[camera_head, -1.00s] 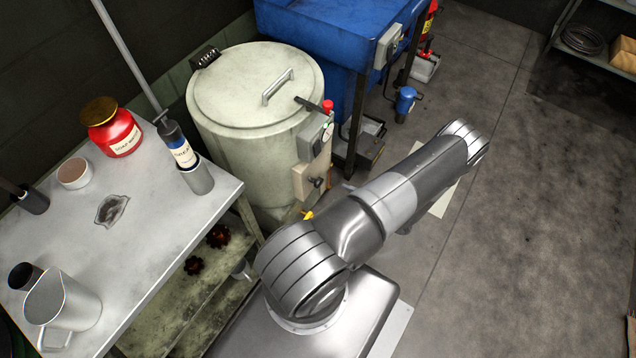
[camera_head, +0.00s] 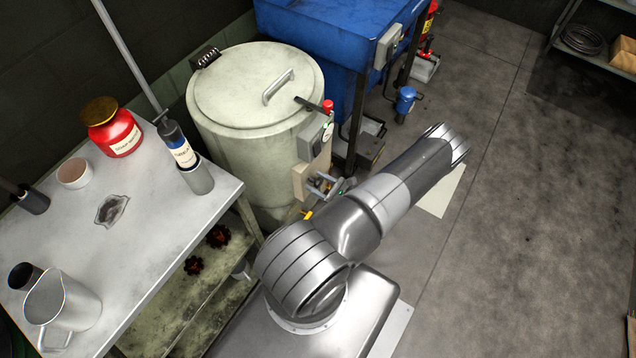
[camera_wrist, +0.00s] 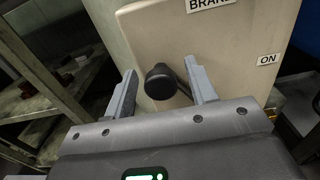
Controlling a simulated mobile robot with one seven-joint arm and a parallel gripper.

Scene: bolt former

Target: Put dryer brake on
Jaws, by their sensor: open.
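The dryer (camera_head: 262,120) is a cream drum with a round lid and a handle on top. On its front is a beige brake box, which fills the wrist view (camera_wrist: 225,45) with a "BRAKE" label and an "ON" label at its right. A brake lever with a black knob (camera_wrist: 161,82) sticks out of the box. My gripper (camera_wrist: 160,88) is open, with one finger on each side of the knob. The right finger is close to the lever's shaft; I cannot tell if it touches. In the head view my gripper (camera_head: 322,184) is at the box front, and the lever is hard to make out.
A grey table (camera_head: 150,225) with a red jar (camera_head: 112,132) and a metal jug (camera_head: 62,300) stands at the left. A blue machine (camera_head: 325,35) is behind the dryer. The floor at right is clear.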

